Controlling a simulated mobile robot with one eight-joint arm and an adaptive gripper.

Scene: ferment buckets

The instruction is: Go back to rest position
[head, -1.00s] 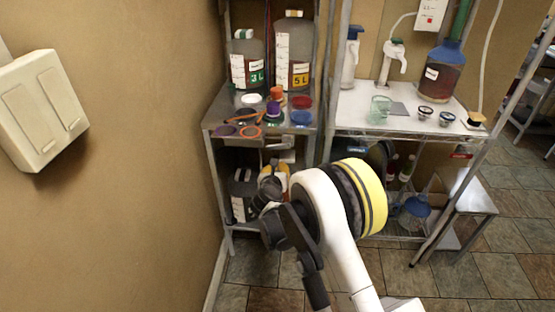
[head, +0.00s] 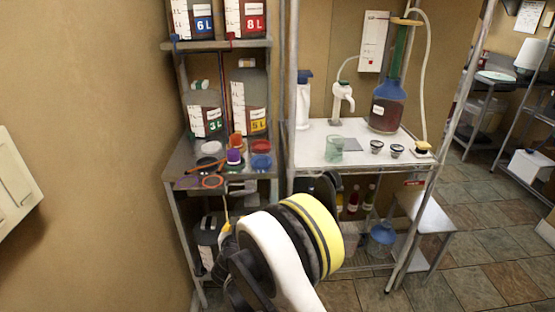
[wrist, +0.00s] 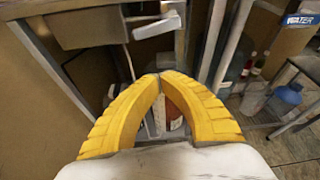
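My gripper (wrist: 158,77) shows in the wrist view with its two yellow fingers curved inward and their tips meeting. Nothing shows held between the tips. In the head view most of my gripper is hidden behind my white, black and yellow arm, low in the middle of the picture in front of the shelves. In the wrist view a bottle with a pale label (wrist: 172,112) shows through the gap between the fingers, beyond them and apart.
The left shelf holds 3 L (head: 205,112) and 5 L (head: 248,100) jugs, with coloured lids before them. The right table holds a green cup (head: 333,149) and a blue-topped vessel (head: 387,107). A wall switch (head: 17,185) is at left. Tiled floor (head: 490,225) is open at right.

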